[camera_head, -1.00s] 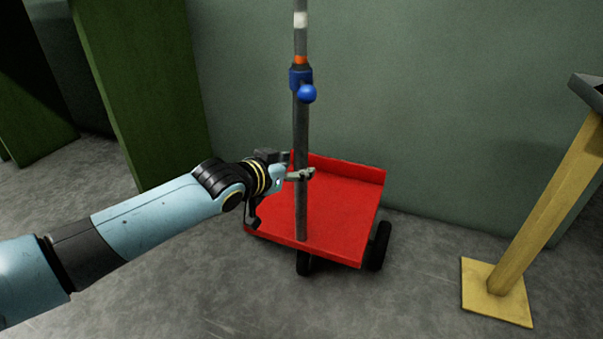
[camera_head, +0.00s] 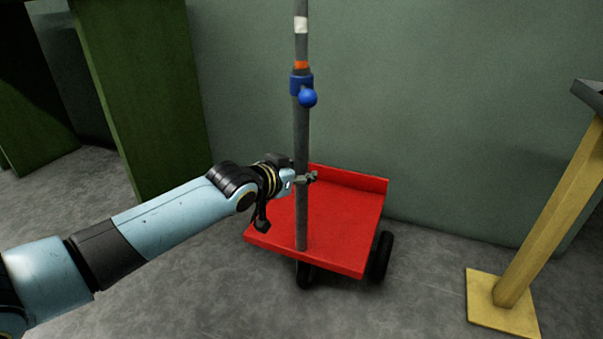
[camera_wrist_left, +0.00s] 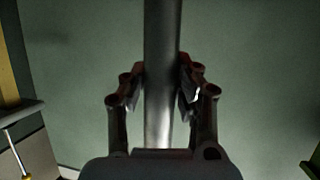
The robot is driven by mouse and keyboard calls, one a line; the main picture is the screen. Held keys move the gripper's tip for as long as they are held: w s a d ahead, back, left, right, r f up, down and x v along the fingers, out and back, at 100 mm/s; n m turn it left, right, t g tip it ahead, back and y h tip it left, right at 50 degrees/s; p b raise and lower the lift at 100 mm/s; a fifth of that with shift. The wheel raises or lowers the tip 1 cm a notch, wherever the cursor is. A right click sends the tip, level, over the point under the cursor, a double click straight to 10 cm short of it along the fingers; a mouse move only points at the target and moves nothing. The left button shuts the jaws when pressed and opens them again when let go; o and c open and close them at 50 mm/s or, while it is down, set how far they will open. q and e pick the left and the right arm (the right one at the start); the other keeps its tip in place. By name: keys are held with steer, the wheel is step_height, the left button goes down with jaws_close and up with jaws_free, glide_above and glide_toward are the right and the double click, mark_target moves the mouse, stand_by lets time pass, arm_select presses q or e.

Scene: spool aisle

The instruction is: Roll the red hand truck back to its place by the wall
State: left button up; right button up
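The red hand truck (camera_head: 345,222) stands on the concrete floor close to the green-grey wall, with black wheels under it. A grey upright pole (camera_head: 301,215) rises from its front edge. The pole carries a blue clamp with a ball knob (camera_head: 307,97) and orange and white bands. My left gripper (camera_head: 306,179) is at the pole, below the clamp. In the left wrist view, the pole (camera_wrist_left: 162,60) runs between the two fingers, with a pad against each side; the gripper looks shut on it. My right gripper is not in view.
A yellow post on a square foot (camera_head: 503,303) stands to the right of the truck. Dark green panels (camera_head: 145,90) stand to the left. The wall (camera_head: 420,110) is right behind the truck. Floor between truck and post is clear.

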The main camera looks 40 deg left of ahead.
arm_select(q)
jaws_close()
steer(key=shift+w+a+r, duration=0.15)
steer(key=shift+w+a, duration=0.05)
steer(key=shift+w, duration=0.7)
steer(key=o, duration=0.6)
jaws_free()
steer(key=shift+o, duration=0.2)
steer(key=v, duration=1.1)
steer(key=shift+s, duration=0.4)
